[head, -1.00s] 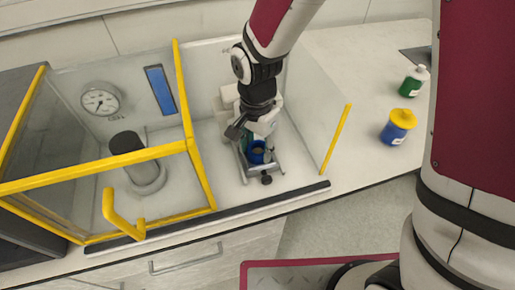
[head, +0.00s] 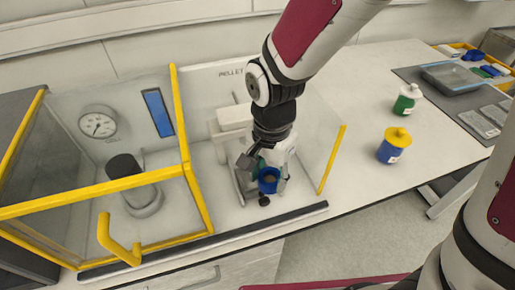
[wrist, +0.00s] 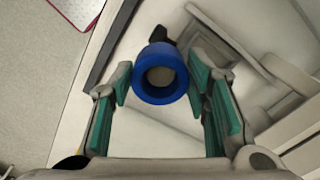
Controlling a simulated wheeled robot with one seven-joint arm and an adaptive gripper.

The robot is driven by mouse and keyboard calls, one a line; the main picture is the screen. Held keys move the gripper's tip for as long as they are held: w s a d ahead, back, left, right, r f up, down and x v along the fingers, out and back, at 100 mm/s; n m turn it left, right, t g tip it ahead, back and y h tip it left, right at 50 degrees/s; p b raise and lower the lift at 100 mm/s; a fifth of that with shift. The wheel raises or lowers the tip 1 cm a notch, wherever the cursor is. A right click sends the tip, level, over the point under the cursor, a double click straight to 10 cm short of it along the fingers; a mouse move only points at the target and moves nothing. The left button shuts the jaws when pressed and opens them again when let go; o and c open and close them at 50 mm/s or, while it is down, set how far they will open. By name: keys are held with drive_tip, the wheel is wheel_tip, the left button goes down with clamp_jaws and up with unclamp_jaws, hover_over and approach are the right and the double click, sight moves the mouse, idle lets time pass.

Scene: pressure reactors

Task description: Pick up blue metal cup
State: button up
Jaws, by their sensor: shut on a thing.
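The blue metal cup (head: 268,184) is at the pellet press in the open bay, near the press's front. The wrist view shows the cup (wrist: 160,88) end-on as a thick blue ring with a pale hollow middle, between the two green-padded fingers. My gripper (head: 259,168) reaches down from above and is shut on the cup; its fingers (wrist: 160,80) flank the ring. In the head view the gripper hides part of the cup. I cannot tell whether the cup is clear of the press base.
The press body (head: 232,125) stands close behind my gripper. A yellow-framed enclosure (head: 180,120) with a gauge and a reactor (head: 135,185) is at left. A yellow-edged clear panel (head: 331,160) is at right. Blue (head: 394,145) and green (head: 407,98) bottles stand on the counter beyond.

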drive_tip(key=s+d, duration=0.2)
drive_tip(key=s, duration=0.1)
drive_tip(key=s+d+p, duration=0.1)
drive_tip(key=s, duration=0.1)
drive_tip(key=shift+d+r, duration=0.1)
drive_tip(key=shift+r, duration=0.3)
drive_tip(key=s+d+p, duration=0.1)
drive_tip(key=p, duration=0.3)
drive_tip(key=s+d+p, duration=0.1)
drive_tip(key=s+p, duration=0.1)
drive_tip(key=p, duration=0.2)
drive_tip(key=shift+s+d+r, duration=0.1)
drive_tip(key=shift+s+r, duration=0.05)
drive_tip(key=shift+s, duration=0.15)
drive_tip(key=shift+s+p, duration=0.1)
drive_tip(key=shift+p, duration=0.2)
